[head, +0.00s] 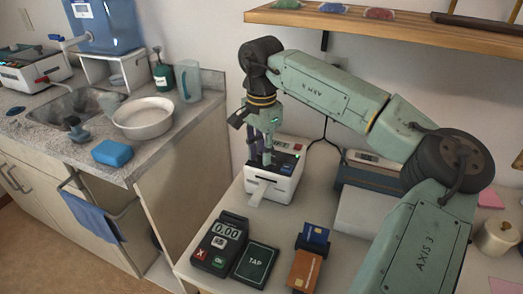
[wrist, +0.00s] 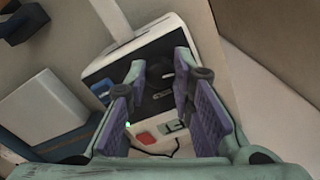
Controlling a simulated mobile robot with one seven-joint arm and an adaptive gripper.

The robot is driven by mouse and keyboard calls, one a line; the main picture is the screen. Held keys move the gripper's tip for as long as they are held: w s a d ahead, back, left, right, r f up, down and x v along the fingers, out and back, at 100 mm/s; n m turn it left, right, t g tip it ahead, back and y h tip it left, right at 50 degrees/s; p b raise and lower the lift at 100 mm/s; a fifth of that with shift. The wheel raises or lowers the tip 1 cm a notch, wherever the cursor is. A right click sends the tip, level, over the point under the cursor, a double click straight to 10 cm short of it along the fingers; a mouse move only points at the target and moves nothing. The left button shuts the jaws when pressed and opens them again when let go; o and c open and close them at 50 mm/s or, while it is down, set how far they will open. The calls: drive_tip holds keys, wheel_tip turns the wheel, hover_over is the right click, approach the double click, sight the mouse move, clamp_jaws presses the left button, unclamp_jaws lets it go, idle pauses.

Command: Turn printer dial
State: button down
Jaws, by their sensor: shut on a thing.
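The printer (head: 275,172) is a small white box with a dark top panel, standing on the table with a strip of paper (head: 259,192) out of its front. It also shows in the wrist view (wrist: 145,142), with a red button and a green light on it. The dark dial (wrist: 160,77) is on the black panel, partly hidden between the fingers. My gripper (head: 266,160) points down at the printer's top; in the wrist view its purple-padded fingers (wrist: 165,85) stand either side of the dial and are shut on it.
A card terminal (head: 219,244), a TAP pad (head: 256,264) and a card holder (head: 307,262) stand in front of the printer. A blue and white device (head: 368,175) is on its right. A wooden shelf (head: 400,30) hangs above. The sink counter (head: 90,150) is at the left, across a gap.

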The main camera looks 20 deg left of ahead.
drive_tip(key=shift+n, duration=0.8)
drive_tip(key=c, duration=1.4)
unclamp_jaws()
